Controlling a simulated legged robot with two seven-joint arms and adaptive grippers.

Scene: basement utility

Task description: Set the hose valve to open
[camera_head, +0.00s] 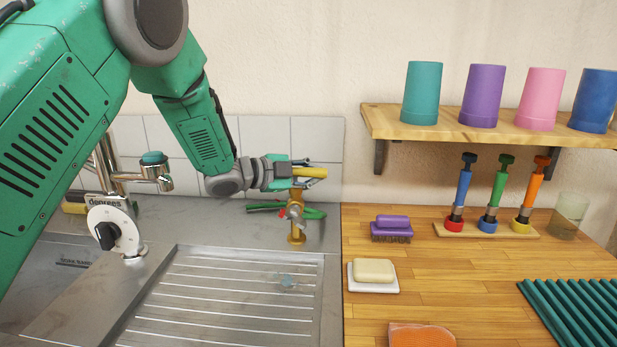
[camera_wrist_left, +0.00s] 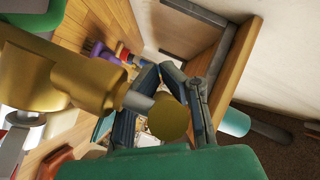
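The brass hose valve (camera_head: 297,236) stands upright at the back right corner of the steel sink top, with a green hose (camera_head: 318,212) beside it and small red and grey parts on it. My left gripper (camera_head: 303,173) is just above the valve, its fingers on either side of a yellow piece (camera_head: 316,173). In the left wrist view a large brass body (camera_wrist_left: 75,75) fills the left, and a round gold end (camera_wrist_left: 168,118) on a short grey stem shows between the fingers (camera_wrist_left: 172,85). Whether the fingers press on it is unclear. My right gripper is out of view.
A steel faucet (camera_head: 155,172) and white dial (camera_head: 112,232) are at left. On the wooden counter are a purple brush (camera_head: 391,228), soap (camera_head: 374,271) and a stand (camera_head: 485,230) of colored tools. A shelf (camera_head: 400,126) with several cups is right of the gripper.

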